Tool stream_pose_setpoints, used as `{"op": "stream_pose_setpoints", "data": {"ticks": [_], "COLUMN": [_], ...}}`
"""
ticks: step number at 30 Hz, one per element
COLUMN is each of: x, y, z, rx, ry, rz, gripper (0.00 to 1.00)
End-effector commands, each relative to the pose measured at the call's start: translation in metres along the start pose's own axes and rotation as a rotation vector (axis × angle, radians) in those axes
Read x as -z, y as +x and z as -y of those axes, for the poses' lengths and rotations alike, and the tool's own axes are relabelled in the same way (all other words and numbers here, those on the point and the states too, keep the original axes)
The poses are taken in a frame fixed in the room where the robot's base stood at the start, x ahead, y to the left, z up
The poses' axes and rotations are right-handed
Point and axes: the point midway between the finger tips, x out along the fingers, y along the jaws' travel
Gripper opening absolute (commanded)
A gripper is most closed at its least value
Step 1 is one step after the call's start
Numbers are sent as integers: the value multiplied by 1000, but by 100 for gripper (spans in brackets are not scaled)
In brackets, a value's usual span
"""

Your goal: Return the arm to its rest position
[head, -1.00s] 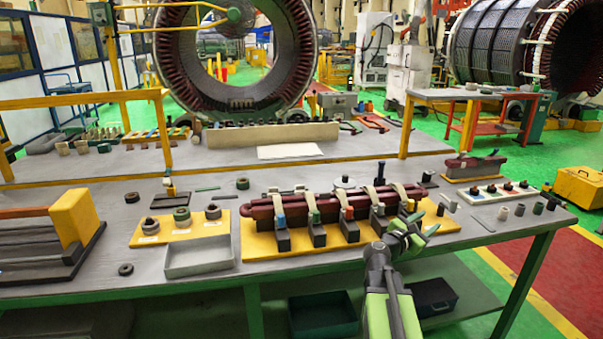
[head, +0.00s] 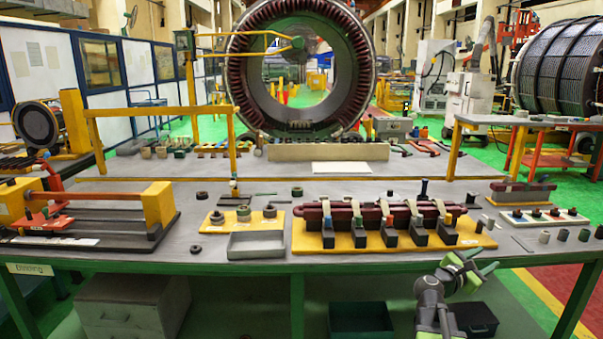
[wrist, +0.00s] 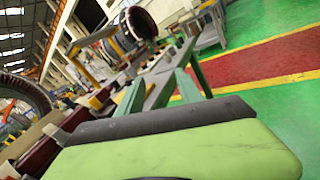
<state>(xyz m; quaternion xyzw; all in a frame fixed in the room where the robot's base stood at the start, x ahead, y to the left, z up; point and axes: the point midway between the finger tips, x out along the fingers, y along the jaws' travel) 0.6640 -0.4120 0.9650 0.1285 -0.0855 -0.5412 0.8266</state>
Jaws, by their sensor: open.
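My gripper (head: 474,262) shows in the head view at the lower right, in front of the table's front edge. Its green fingers are spread apart and nothing is between them. My arm comes up from the bottom of the picture, bent at the wrist. In the wrist view, a large light green and dark part of my own arm fills the lower half.
The grey worktable (head: 370,260) has a yellow coil fixture (head: 310,240), a grey tray (head: 256,245) and a winding jig (head: 160,212). A dark green bin (head: 361,318) and a black box (head: 475,320) sit below.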

Motion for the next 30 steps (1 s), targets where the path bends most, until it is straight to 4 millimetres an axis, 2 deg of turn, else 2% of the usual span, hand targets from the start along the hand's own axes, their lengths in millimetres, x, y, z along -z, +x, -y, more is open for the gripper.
{"op": "stream_pose_setpoints", "data": {"ticks": [8, 13, 17, 20, 23, 27, 30], "x": [17, 52, 90, 125, 166, 216, 237], "y": [-33, -72, -108, -144, -191, -268, -318], "z": [-42, -63, -66, -63, -56, -41, -29], "rx": [-69, -65, 11, 120, 292, 627, 889], "ry": [16, 126, 302, 473, 667, 917, 1045], "rz": [-40, -165, -310, -444, -595, -777, -848], "gripper": [43, 43, 43, 43, 43, 43, 43]}}
